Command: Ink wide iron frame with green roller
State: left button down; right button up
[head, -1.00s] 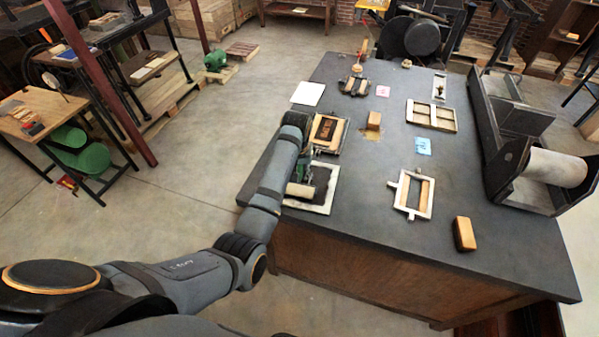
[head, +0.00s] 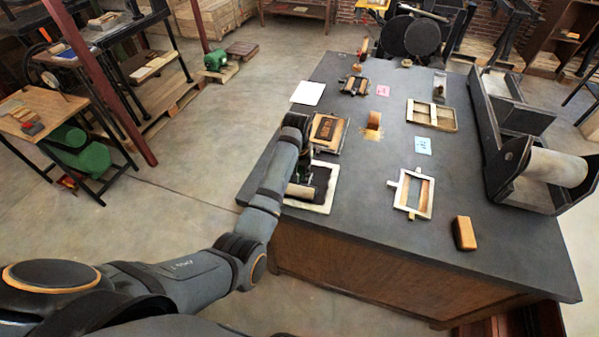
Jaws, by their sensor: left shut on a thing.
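My left gripper (head: 305,166) is low over the far edge of a pale-bordered slab with a dark middle (head: 325,202), partly hidden by my forearm. It is shut on the roller, mostly hidden by the gripper and arm; a tan cylinder (head: 300,191) shows just below it, over the slab. A frame with a dark block inside (head: 329,130) lies just beyond the gripper. A wide pale frame with bars (head: 447,125) lies farther right. I cannot tell which is the wide iron frame. My right gripper is not in view.
A smaller pale frame (head: 428,211) and a wooden block (head: 464,233) lie on the right of the dark table (head: 360,225). A press with a pale cylinder (head: 555,167) stands at the right edge. Blue (head: 423,146) and pink notes lie between.

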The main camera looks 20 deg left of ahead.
pick_arm(q)
jog(key=w+b, duration=0.5)
jog(key=w, duration=0.3)
jog(key=shift+a, duration=0.15)
dwell(0.5)
jog(key=w+b, duration=0.4)
jog(key=b, duration=0.3)
jog(key=shift+a, duration=0.1)
jog(key=shift+r, duration=0.1)
